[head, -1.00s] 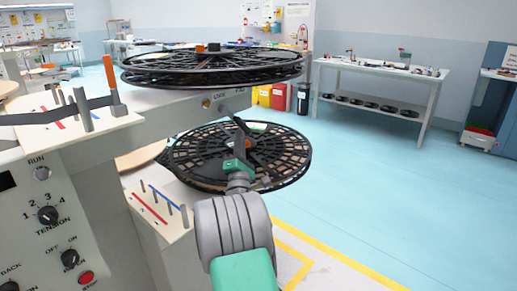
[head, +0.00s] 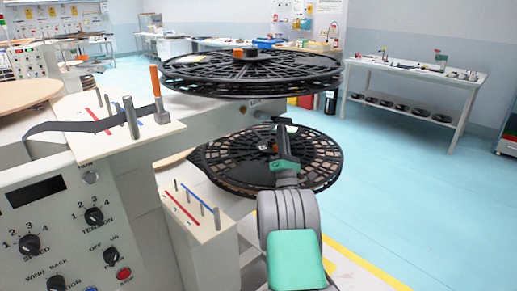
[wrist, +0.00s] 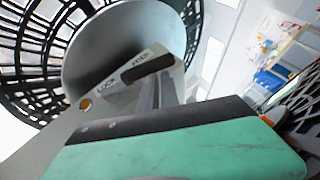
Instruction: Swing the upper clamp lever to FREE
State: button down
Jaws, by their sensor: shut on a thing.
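The upper clamp lever (wrist: 147,69) shows in the wrist view as a short dark bar on a pale plate marked LOCK and FREE, beneath the upper reel's hub. The bar lies beside the two words; which one it points to is hard to tell. My gripper (wrist: 156,95) reaches up to the plate and is shut on the lever; the grip itself is partly hidden by the green and black gripper body. In the head view my gripper (head: 282,128) is below the upper reel (head: 250,72) and in front of the lower reel (head: 215,163). The lever is not clear there.
The rewind station's control panel (head: 70,230) stands at left. Guide posts with an orange-topped arm (head: 156,82) sit on its upper shelf; more posts stand on the lower shelf (head: 187,203). The blue floor at right is open up to a white table (head: 420,75).

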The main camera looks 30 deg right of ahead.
jog(key=shift+s+d+r+h, duration=0.1)
jog(key=shift+d+r+h, duration=0.15)
jog(key=shift+r, duration=0.2)
jog(key=shift+a+f, duration=0.1)
jog(key=shift+f, duration=0.05)
jog(key=b+v, duration=0.8)
jog(key=v, duration=0.4)
jog(key=shift+f+b, duration=0.2)
jog(key=shift+b, duration=0.1)
jog(key=shift+a, duration=0.15)
